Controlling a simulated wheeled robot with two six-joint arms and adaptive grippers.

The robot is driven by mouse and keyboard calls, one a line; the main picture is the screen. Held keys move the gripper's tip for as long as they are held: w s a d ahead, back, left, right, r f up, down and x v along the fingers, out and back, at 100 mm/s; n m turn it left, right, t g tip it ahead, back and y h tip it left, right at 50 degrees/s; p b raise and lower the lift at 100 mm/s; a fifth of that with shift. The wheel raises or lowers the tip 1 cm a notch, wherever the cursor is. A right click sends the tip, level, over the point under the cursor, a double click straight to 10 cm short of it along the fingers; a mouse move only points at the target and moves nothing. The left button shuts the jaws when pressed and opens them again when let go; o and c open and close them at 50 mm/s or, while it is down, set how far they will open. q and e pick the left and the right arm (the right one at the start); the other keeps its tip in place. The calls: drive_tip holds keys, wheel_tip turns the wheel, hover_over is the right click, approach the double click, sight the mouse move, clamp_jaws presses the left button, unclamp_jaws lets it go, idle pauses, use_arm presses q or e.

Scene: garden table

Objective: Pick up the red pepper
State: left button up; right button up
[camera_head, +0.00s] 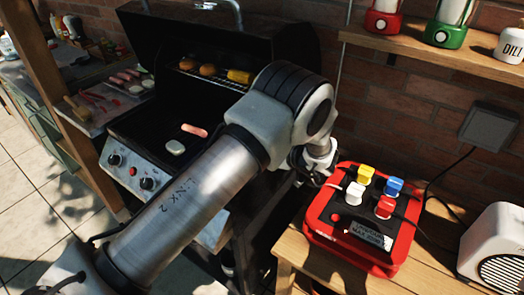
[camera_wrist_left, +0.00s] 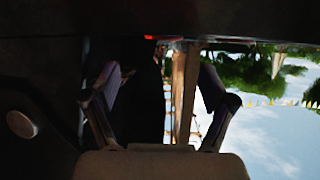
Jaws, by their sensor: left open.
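I cannot make out a red pepper in either view. My left arm crosses the head view from the lower left, and its wrist ends beside a red box. The left gripper itself is largely hidden there. In the left wrist view my left gripper (camera_wrist_left: 160,88) shows its two fingers spread apart, with nothing visibly held between them. That view is dark, with sky and trees at the right. My right gripper is in neither view.
A black grill (camera_head: 143,128) with food stands behind my arm. The red box (camera_head: 322,234) with coloured plugs sits on a wooden table (camera_head: 299,259); a white speaker-like unit (camera_head: 497,240) is at its right. A shelf (camera_head: 440,62) with lanterns hangs above. Small foods lie on the left counter.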

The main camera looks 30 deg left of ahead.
use_arm(q)
drive_tip(key=x, duration=0.2)
drive_tip(key=p+x, duration=0.1)
drive_tip(key=x, duration=0.1)
drive_tip(key=p+x, duration=0.1)
drive_tip(key=x, duration=0.2)
drive_tip(key=shift+s+a, duration=0.1)
drive_tip(key=shift+s, duration=0.25)
drive_tip(key=shift+w+a+f, duration=0.25)
drive_tip(key=shift+f, duration=0.15)
drive_tip(key=shift+s+r, duration=0.1)
drive_tip(key=shift+s, duration=0.05)
drive_tip(key=c, duration=1.1)
